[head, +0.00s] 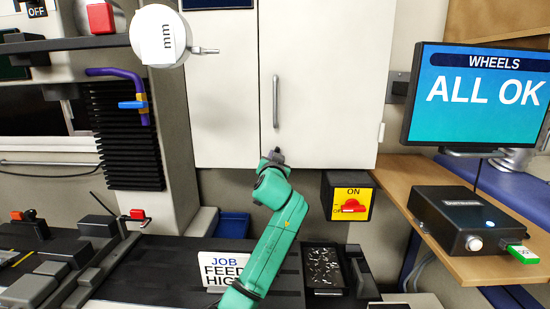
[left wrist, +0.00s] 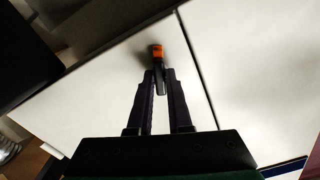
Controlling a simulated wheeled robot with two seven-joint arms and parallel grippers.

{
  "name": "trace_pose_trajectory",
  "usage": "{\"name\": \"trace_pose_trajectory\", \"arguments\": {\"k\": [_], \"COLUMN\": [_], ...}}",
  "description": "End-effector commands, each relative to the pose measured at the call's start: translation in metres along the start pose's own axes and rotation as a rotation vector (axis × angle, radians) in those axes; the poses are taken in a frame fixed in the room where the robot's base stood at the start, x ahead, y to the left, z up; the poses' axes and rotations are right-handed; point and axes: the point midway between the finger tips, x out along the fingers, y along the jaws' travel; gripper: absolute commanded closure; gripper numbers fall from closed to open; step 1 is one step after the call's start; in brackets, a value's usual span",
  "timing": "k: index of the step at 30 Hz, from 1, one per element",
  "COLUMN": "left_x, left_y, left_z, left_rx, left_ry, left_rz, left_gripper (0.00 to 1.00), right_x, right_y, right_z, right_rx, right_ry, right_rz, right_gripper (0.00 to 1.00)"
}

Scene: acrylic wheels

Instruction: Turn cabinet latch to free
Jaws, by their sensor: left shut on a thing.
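The white cabinet (head: 325,70) hangs in the middle of the head view, with a grey vertical handle on its door. The small latch (left wrist: 158,52), dark with an orange end, shows in the left wrist view beside the dark seam in the white cabinet face. My left gripper (left wrist: 160,78) is shut on the latch's dark part, and the orange end sticks out past the fingertips. In the head view my left gripper (head: 273,157) is at the cabinet's lower edge, below the handle, and hides the latch. My right gripper is in neither view.
A yellow switch plate with a red knob (head: 350,205) is below the cabinet, right of my arm. A monitor (head: 478,98) reading "ALL OK" and a black box (head: 465,215) are at the right. A "JOB FEED HIGH" sign (head: 220,270) stands left of my arm.

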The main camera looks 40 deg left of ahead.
Motion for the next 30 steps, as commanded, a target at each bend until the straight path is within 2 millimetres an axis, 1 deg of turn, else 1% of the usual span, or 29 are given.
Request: {"name": "trace_pose_trajectory", "arguments": {"k": [2, 5, 12, 15, 16, 17, 18, 27, 30], "left_x": [0.000, 0.000, 0.000, 0.000, 0.000, 0.000, 0.000, -0.001, -0.006], "left_y": [0.001, 0.002, 0.003, 0.002, 0.001, 0.001, 0.001, 0.000, 0.001], "left_z": [0.001, 0.003, 0.003, 0.002, 0.000, 0.000, 0.000, 0.000, 0.000], "left_rx": [-0.011, -0.077, -0.299, -0.378, -0.372, -0.370, -0.369, -0.365, -0.365], "left_ry": [-0.001, -0.001, 0.000, 0.000, 0.000, 0.000, 0.000, 0.000, 0.001], "left_rz": [0.001, 0.002, 0.003, 0.002, 0.001, 0.001, 0.001, 0.000, 0.001], "left_gripper": [1.00, 1.00, 1.00, 1.00, 0.71, 0.60, 0.45, 0.45, 0.45], "right_x": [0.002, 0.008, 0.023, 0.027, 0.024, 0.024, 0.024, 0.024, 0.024], "right_y": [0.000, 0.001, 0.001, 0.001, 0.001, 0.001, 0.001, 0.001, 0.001], "right_z": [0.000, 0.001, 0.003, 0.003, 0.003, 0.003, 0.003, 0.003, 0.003], "right_rx": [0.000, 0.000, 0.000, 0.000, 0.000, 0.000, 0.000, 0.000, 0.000], "right_ry": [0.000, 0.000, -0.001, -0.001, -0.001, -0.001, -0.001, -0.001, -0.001], "right_rz": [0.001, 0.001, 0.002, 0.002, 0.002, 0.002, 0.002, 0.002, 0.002], "right_gripper": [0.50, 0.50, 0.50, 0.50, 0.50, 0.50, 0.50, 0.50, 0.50]}}
